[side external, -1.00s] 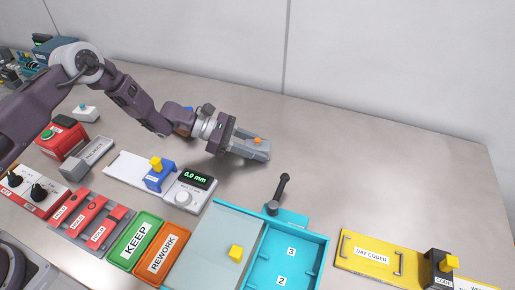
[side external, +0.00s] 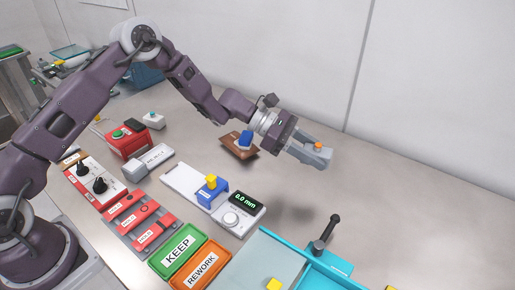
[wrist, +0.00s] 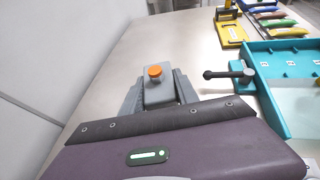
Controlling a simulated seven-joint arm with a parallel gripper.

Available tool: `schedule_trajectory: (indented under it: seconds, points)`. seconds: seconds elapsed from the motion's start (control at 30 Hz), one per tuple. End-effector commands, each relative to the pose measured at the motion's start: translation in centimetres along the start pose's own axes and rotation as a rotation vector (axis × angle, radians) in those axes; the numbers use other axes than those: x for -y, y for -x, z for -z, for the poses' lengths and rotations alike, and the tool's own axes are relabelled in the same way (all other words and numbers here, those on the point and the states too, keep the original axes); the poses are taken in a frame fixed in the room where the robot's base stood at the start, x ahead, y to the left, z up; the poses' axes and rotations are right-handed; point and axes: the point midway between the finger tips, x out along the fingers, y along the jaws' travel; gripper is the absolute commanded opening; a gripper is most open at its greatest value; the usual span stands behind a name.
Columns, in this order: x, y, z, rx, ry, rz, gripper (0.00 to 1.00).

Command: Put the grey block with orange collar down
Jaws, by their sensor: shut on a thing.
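The grey block with orange collar (wrist: 157,93) sits between the two grey fingers of my gripper (wrist: 155,100) in the wrist view. Its round orange part faces the camera. In the side view my gripper (side external: 310,152) is shut on the block (side external: 318,148), and the fingers hide part of it. The gripper points to the right and is held above the bare table, with a soft shadow on the surface below and to its left.
A white gauge with a display (side external: 243,204), green KEEP and orange REWORK trays (side external: 201,271), and a turquoise tray with a black lever (side external: 328,232) stand nearer the camera. The table to the right is clear (side external: 420,200).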

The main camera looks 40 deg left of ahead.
Motion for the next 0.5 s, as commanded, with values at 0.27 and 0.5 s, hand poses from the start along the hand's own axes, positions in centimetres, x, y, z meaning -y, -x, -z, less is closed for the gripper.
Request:
schedule_trajectory:
  seconds: [0.27,0.5]
  points:
    - [-3.0,4.4,1.4,-0.001,0.065,-0.155,0.00]
    - [-8.3,15.1,5.8,-0.002,0.213,-0.511,0.00]
